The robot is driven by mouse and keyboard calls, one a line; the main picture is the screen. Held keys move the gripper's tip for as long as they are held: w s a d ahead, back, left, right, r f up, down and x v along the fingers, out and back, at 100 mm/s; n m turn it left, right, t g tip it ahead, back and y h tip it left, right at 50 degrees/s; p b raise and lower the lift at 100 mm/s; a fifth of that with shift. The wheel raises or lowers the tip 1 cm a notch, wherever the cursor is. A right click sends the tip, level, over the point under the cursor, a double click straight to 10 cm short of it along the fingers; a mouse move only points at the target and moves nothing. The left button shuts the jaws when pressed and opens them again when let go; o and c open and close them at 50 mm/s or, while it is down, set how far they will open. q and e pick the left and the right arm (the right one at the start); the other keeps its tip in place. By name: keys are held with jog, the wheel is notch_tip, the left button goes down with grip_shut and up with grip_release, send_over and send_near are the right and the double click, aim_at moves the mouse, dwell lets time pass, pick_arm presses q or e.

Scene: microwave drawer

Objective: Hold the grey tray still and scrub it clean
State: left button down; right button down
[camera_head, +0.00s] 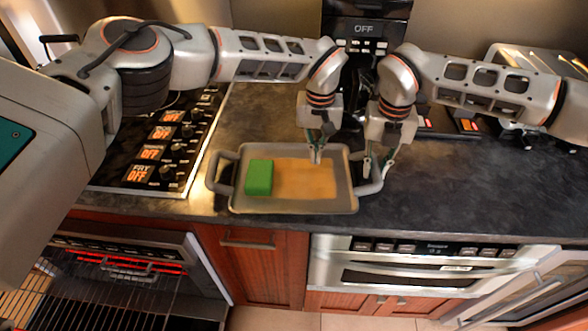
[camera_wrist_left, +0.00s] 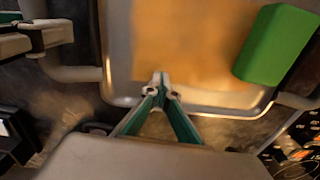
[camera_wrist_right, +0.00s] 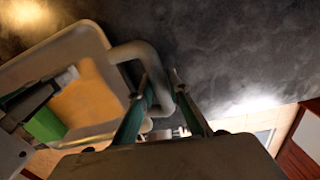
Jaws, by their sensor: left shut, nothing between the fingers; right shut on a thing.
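The grey tray (camera_head: 345,188) lies on the dark counter near its front edge, with a handle at each side. An orange-brown stain (camera_head: 305,180) covers much of its floor. The green sponge (camera_head: 259,177) lies in the left part of the tray, beside the stain; it also shows in the left wrist view (camera_wrist_left: 275,45). My left gripper (camera_head: 316,157) is shut and empty over the tray's far side, its tips close to the stain's edge (camera_wrist_left: 160,78). My right gripper (camera_head: 373,172) is shut on the tray's right handle (camera_wrist_right: 138,50), which passes between its fingers in the right wrist view.
A stove control panel (camera_head: 160,150) is left of the tray. An open oven (camera_head: 120,275) with a rack is below it. A steel microwave drawer (camera_head: 420,272) is under the counter. The counter right of the tray (camera_head: 470,185) is clear. A black appliance (camera_head: 365,25) stands behind.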

aim_at(327, 164)
pick_arm(q)
jog(key=shift+s+d+f, duration=0.1)
jog(key=shift+s+d, duration=0.1)
jog(key=shift+d, duration=0.6)
jog(key=shift+s+d+f, duration=0.1)
jog(key=shift+s+d, duration=0.1)
jog(key=shift+d, duration=0.55)
jog(key=c, duration=2.9)
grip_release()
jog(key=o, duration=0.5)
jog(key=shift+c, duration=0.2)
jog(key=shift+a, duration=0.15)
jog(key=shift+w+r, duration=0.1)
jog(key=shift+r, duration=0.15)
jog(key=shift+w+r, duration=0.1)
jog(key=shift+r, duration=0.45)
